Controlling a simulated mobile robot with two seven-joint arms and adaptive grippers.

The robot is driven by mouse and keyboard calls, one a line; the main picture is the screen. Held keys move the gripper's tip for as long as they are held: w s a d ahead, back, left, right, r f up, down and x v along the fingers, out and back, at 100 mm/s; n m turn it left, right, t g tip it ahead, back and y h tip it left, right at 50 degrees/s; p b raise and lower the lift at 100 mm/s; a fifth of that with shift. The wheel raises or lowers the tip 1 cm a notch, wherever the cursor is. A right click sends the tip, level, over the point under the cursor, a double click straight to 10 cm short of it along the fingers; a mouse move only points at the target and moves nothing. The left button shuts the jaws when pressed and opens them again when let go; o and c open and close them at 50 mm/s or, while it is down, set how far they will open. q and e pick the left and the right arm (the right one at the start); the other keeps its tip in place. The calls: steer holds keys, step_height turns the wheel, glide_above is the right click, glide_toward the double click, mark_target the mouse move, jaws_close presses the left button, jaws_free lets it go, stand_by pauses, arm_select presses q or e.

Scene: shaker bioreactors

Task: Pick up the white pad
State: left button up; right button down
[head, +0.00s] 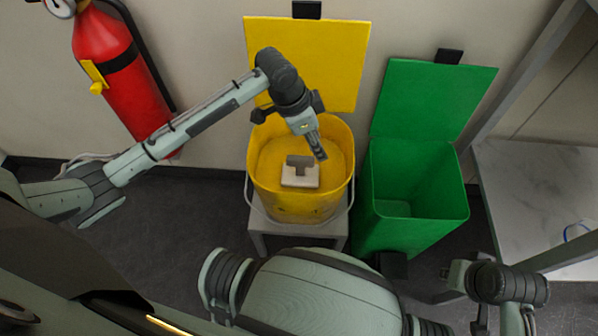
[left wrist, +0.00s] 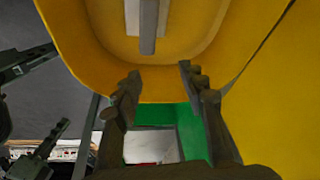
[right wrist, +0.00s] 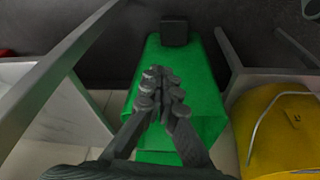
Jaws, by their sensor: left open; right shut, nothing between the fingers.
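The white pad (head: 300,182) lies inside the yellow bin (head: 262,190), with a grey T-shaped piece on top. In the left wrist view the grey piece (left wrist: 148,25) shows at the top, with a part of the pad beside it. My left gripper (head: 318,150) is over the bin's opening, close to the pad's upper right in the head view. In the left wrist view its fingers (left wrist: 160,75) are apart with nothing between them. My right gripper (right wrist: 163,80) is shut and empty, in front of the green bin (right wrist: 200,95) in its wrist view.
The green bin also stands right of the yellow one in the head view (head: 418,225), its lid raised. The yellow lid (head: 330,50) is up against the wall. A red fire extinguisher (head: 110,60) hangs at the left. A pale table (head: 535,190) is at the right.

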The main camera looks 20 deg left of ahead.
mark_target(297, 167)
arm_select(q)
steer(key=a+m, duration=0.1)
steer(key=m+g+y, duration=0.1)
steer(key=s+a+m+y, duration=0.1)
steer(key=shift+a+f+g, duration=0.3)
steer(key=shift+f+g, duration=0.05)
steer(key=shift+g, duration=0.05)
steer(key=shift+s+a+f+m+y, duration=0.1)
steer(key=shift+s+a+m+y, duration=0.05)
steer(key=shift+a+m+y, duration=0.2)
steer(key=shift+a+f, duration=0.1)
steer(key=shift+f, duration=0.2)
steer(key=f, duration=0.4)
steer(key=s+f+b, duration=0.1)
steer(key=f, duration=0.1)
steer(key=shift+f, duration=0.5)
jaws_close()
arm_select(e)
steer(key=shift+n+h, duration=0.7)
steer(key=shift+h, duration=0.1)
steer(key=s+d, duration=0.1)
steer(key=s+d+r, duration=0.1)
steer(key=s+d, duration=0.1)
steer(key=shift+s+d+r, duration=0.2)
steer(key=shift+s+d, duration=0.05)
steer(key=shift+s, duration=0.05)
